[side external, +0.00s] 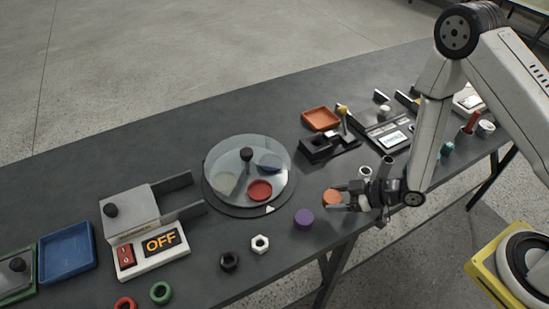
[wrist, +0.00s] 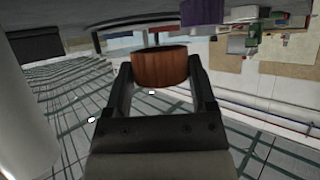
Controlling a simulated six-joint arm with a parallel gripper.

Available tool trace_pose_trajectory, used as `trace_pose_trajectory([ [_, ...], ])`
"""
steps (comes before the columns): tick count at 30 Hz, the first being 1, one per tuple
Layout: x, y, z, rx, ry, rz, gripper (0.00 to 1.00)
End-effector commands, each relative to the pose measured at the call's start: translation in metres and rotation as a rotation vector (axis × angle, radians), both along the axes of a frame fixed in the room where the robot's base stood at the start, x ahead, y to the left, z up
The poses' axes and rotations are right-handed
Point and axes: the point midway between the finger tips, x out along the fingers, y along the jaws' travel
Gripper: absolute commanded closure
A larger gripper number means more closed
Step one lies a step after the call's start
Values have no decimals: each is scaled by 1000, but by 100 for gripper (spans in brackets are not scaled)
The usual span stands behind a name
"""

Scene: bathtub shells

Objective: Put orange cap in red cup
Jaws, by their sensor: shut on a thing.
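My gripper (side external: 345,198) is shut on the orange cap (side external: 332,198), near the table's front edge and right of the purple cap (side external: 304,217). In the wrist view the orange cap (wrist: 161,67) sits between the two fingers of my gripper (wrist: 160,80). The red cup (side external: 260,189) looks like a shallow red round dish on the round turntable (side external: 236,207), under a clear dome cover. A dark knob tops the cover. The red cup is left of my gripper and apart from it.
The grey box with two rails and the OFF switch (side external: 160,242) stands left of the turntable. A white nut (side external: 260,243) and a black ring (side external: 229,262) lie in front. An orange tray (side external: 320,118) and a black device with a lever (side external: 329,146) stand behind. A blue tray (side external: 68,252) is at left.

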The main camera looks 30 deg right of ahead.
Motion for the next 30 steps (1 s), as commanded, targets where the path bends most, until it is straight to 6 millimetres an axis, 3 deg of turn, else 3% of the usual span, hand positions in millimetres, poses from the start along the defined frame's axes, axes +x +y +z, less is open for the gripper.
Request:
trace_pose_trajectory([
  [16,0,0,-35,-1,1,0,83],
  [30,0,0,-39,-1,1,0,83],
])
